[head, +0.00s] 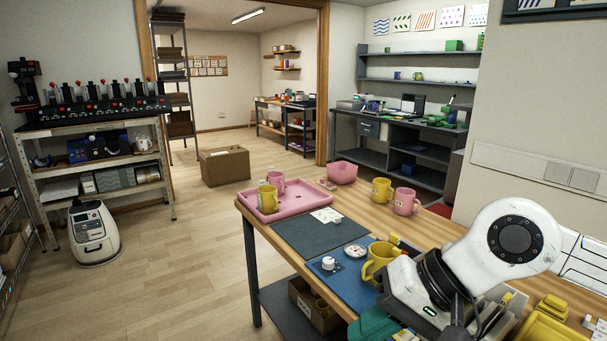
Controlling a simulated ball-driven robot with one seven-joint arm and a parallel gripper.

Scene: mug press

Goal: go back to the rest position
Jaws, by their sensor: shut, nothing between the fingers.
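My gripper (408,290) is at the lower right, at the end of my bent white arm, over the right side of the blue mat (318,267). It is shut and empty; its fingertips are hard to make out. A yellow mug (376,263) stands on the mat just left of it, partly hidden behind it. I cannot tell whether they touch. A white round piece (328,263) and a white disc (355,251) lie on the mat. A yellow mug (381,190) and a pink mug (405,201) stand farther back on the wooden table (440,225).
A pink tray (292,205) at the table's far left corner holds a yellow mug (267,199) and a pink mug (277,183). A dark mat (300,240) carries white cards. A pink bowl (342,173) stands behind. Yellow trays (545,325) crowd the right.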

